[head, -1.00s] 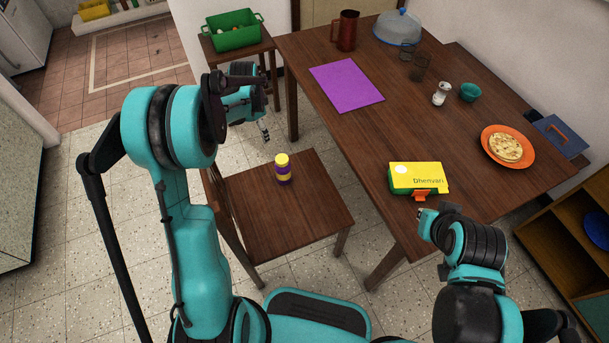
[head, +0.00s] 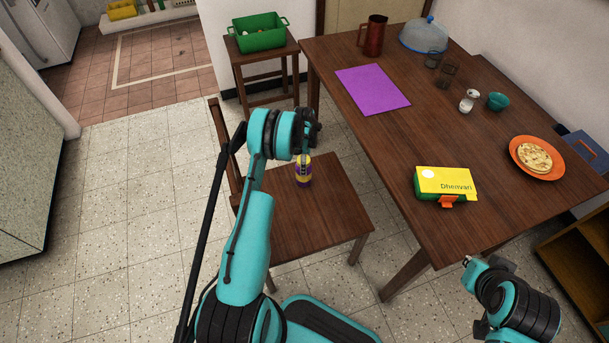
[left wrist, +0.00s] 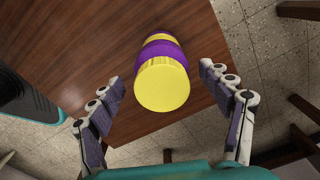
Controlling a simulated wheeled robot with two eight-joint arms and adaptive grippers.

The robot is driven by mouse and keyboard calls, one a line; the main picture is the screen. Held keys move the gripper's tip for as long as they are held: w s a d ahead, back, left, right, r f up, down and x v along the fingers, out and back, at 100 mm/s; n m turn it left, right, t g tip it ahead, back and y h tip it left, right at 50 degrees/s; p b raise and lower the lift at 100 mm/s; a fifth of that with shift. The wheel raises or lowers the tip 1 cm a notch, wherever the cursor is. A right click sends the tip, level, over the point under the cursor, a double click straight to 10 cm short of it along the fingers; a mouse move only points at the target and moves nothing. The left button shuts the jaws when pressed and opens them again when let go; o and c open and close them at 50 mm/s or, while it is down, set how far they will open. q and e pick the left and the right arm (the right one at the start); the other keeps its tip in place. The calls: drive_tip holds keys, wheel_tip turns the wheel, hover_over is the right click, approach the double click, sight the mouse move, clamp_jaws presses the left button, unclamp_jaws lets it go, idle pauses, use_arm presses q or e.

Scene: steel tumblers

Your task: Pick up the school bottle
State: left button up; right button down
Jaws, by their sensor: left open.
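The school bottle (head: 304,175) is small, yellow and purple, and stands upright on the seat of the wooden chair (head: 310,215). In the left wrist view the bottle (left wrist: 162,75) shows from above, its yellow cap towards the camera. My left gripper (left wrist: 165,85) is open, with one finger on each side of the bottle and a gap on both sides. In the head view the left gripper (head: 305,150) is just above the bottle and partly covers its top. My right gripper (head: 470,265) is near the table's front edge, away from the bottle; its fingers are too small to read.
The wooden table (head: 410,150) stands right of the chair, bearing a yellow and green lunch box (head: 445,183), a purple mat (head: 372,90) and an orange plate (head: 540,170). The chair's backrest (head: 222,150) rises left of the bottle. A green crate (head: 258,32) sits on a stool behind.

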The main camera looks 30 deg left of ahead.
use_arm(q)
wheel_tip(320, 180, down, 4)
drive_tip(key=shift+w+r+b, duration=0.1)
drive_tip(key=shift+r+b, duration=0.05)
drive_tip(key=shift+b, duration=0.5)
drive_tip(key=shift+r, duration=0.15)
drive_tip(key=c, duration=1.3)
drive_tip(key=shift+o, duration=0.2)
